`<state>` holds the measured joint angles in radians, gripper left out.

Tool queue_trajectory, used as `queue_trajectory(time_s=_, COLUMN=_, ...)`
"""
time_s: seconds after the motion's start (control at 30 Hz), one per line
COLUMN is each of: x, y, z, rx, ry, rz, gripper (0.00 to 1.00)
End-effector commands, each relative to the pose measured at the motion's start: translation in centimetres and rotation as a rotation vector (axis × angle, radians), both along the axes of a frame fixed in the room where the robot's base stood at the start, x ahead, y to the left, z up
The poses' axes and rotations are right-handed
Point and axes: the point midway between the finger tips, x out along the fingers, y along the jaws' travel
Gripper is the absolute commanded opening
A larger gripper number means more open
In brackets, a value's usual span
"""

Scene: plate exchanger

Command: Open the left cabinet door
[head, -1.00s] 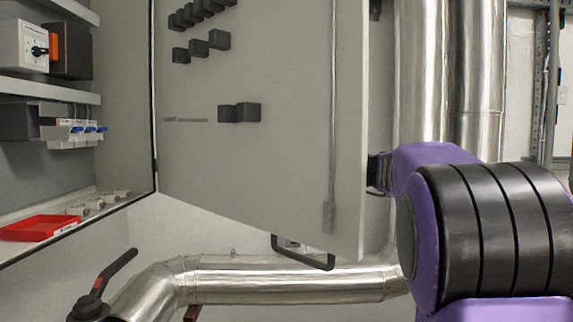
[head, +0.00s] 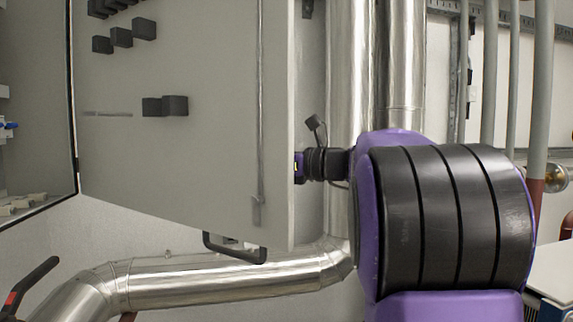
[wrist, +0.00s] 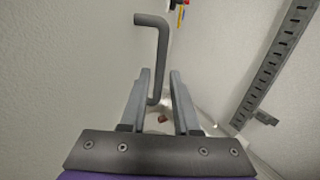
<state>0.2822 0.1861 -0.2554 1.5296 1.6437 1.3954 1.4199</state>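The cabinet door (head: 200,180), a grey panel, stands swung wide open in the head view, its inner face toward me. The cabinet interior (head: 25,120) shows at the left edge. In the wrist view, a dark grey bar handle (wrist: 151,35) stands out from a pale, textured panel (wrist: 60,70). My gripper (wrist: 160,75) is open, its two fingers apart. The lower part of the handle appears between the fingers; I cannot tell whether either touches it. In the head view, my wrist is just right of the door's free edge, and the fingers are hidden.
A silver pipe (head: 220,279) runs below the door, with a black bar handle (head: 235,250) showing near its bottom edge. Vertical silver pipes (head: 350,70) stand behind my arm. A black lever (head: 35,280) is at lower left. A perforated metal rail (wrist: 275,60) is right in the wrist view.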

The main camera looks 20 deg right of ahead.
Motion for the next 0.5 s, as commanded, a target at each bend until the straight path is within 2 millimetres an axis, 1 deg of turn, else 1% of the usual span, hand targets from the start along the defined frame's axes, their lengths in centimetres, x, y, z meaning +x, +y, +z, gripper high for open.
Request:
queue_trajectory(time_s=0.03, x=-0.8, y=-1.1, z=0.0, rx=-0.001, ry=-0.001, rz=-0.005, gripper=0.3)
queue_trajectory(time_s=0.2, x=-3.4, y=-4.0, z=0.0, rx=-0.001, ry=-0.001, rz=-0.004, gripper=0.3)
queue_trajectory(time_s=0.4, x=-5.2, y=-6.0, z=0.0, rx=0.0, ry=0.0, rz=-0.002, gripper=0.3)
queue_trajectory(time_s=0.5, x=-5.7, y=-6.5, z=0.0, rx=-0.001, ry=-0.001, rz=0.001, gripper=0.3)
